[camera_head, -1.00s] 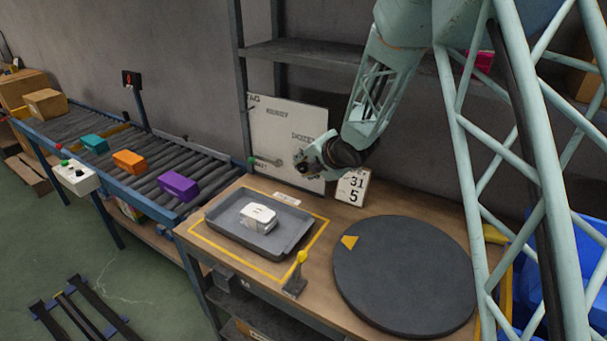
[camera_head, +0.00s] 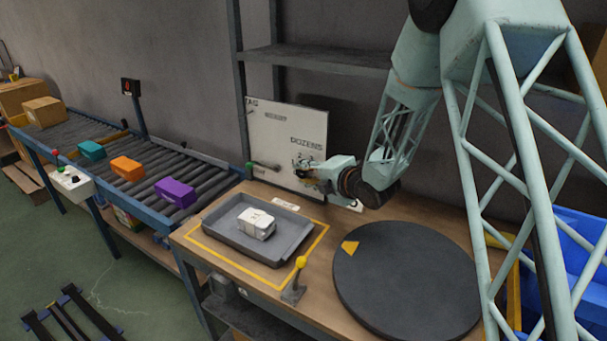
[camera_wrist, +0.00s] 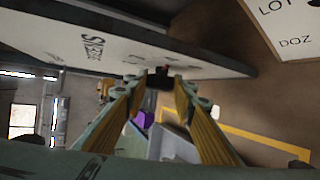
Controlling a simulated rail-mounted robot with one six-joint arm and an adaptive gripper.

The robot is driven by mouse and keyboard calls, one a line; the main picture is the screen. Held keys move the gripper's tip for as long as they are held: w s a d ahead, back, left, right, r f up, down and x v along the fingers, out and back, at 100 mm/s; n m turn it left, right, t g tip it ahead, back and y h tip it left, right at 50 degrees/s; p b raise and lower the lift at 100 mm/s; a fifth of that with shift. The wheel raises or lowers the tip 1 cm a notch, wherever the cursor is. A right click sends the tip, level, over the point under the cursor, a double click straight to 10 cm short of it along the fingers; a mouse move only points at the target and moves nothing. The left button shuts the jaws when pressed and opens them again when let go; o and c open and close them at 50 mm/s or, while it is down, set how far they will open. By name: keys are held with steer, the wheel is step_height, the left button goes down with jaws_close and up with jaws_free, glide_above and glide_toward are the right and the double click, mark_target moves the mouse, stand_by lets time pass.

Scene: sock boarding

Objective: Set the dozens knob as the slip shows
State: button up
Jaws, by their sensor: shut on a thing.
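The white panel (camera_head: 262,135) marked DOZENS stands at the back of the bench. My gripper (camera_head: 306,173) is at its right part, just below the DOZENS label. In the wrist view my yellow fingers (camera_wrist: 160,92) close on the small dark dozens knob (camera_wrist: 161,79), which has a red mark. The knob's setting cannot be read. The slip (camera_wrist: 285,25) shows partly in the wrist view, with LOT and DOZ legible but no numbers; in the head view my arm hides most of it.
A grey tray (camera_head: 215,229) with a white wrapped bundle (camera_head: 257,223) lies on the bench. A dark round turntable (camera_head: 405,285) is at right, and a yellow-knobbed lever (camera_head: 299,270) stands between them. A roller conveyor (camera_head: 145,180) holds coloured boxes at left.

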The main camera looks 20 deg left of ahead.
steer(key=shift+f+m+t+y, duration=0.3)
steer(key=shift+m+t+y, duration=0.15)
steer(key=shift+y, duration=0.75)
steer(key=shift+m+t+y, duration=0.35)
steer(key=shift+t+y, duration=0.2)
steer(key=shift+y, duration=0.45)
steer(key=o, duration=0.9)
steer(key=shift+d, duration=0.1)
steer(key=shift+s+d, duration=0.4)
steer(key=shift+d, duration=0.2)
steer(key=v, duration=1)
steer(key=shift+s, duration=0.25)
